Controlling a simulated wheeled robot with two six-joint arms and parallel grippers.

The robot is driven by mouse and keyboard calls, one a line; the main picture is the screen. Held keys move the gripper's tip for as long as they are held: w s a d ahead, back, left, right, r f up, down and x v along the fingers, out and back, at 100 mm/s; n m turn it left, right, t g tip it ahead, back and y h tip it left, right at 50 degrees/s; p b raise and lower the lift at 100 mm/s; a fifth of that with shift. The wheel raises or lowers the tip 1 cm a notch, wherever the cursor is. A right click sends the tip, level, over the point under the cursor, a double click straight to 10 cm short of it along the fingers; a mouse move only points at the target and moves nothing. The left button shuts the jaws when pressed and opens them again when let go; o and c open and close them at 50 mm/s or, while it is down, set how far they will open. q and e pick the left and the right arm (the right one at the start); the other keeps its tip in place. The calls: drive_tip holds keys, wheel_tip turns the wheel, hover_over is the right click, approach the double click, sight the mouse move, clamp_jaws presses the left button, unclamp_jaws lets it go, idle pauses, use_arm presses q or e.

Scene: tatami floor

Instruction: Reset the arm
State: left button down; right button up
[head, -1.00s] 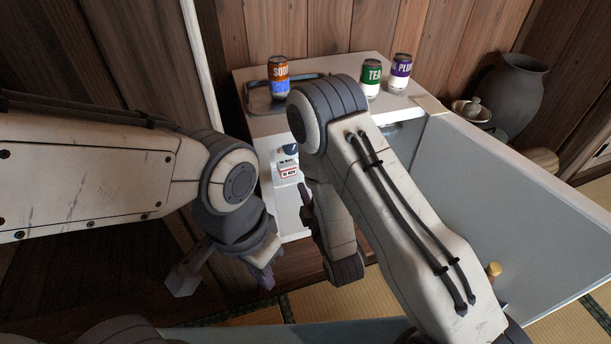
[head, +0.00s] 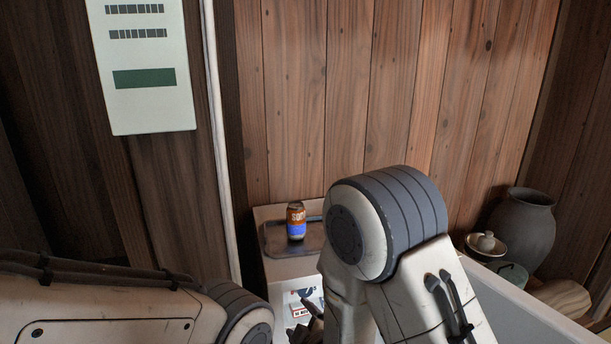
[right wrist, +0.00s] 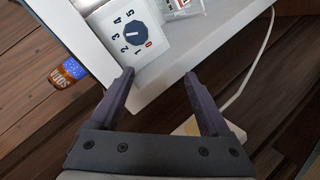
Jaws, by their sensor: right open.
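My right arm rises across the lower middle of the head view. The dark fingers of my right gripper (head: 309,329) show only partly beside it, low in front of the white cabinet. In the right wrist view the right gripper (right wrist: 159,76) is open, with nothing between its fingers. Its tips are near the white panel with a dark blue knob (right wrist: 135,32) and printed numbers. My left arm shows at the lower left of the head view, but its gripper is out of the picture.
An orange and blue soda can (head: 296,222) stands on a grey tray (head: 275,246) on the white cabinet. A dark vase (head: 524,232) and a lidded pot (head: 486,246) stand at the right. A white board (head: 146,100) hangs upper left. A white cable (right wrist: 254,60) shows in the wrist view.

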drive_tip(key=s+d+r+m+g+h+p, duration=0.1)
drive_tip(key=s+d+r+m+g+p, duration=0.2)
drive_tip(key=s+r, duration=0.45)
drive_tip(key=s+d+r+m+g+h+p, duration=0.1)
drive_tip(key=s+r+m+g+p, duration=0.3)
drive_tip(key=s, duration=0.6)
drive_tip(key=s+d+r+g+h+p, duration=0.1)
drive_tip(key=s+d+r+g+p, duration=0.1)
drive_tip(key=s+r+g, duration=0.45)
wheel_tip(320, 180, up, 38)
drive_tip(key=s+t+p, duration=0.1)
drive_tip(key=s+p, duration=0.1)
drive_tip(key=p, duration=3.5)
drive_tip(key=shift+s+m, duration=0.3)
drive_tip(key=shift+s, duration=0.05)
drive_tip(key=o, duration=0.3)
drive_tip(key=shift+r+t, duration=0.15)
drive_tip(key=shift+t, duration=0.1)
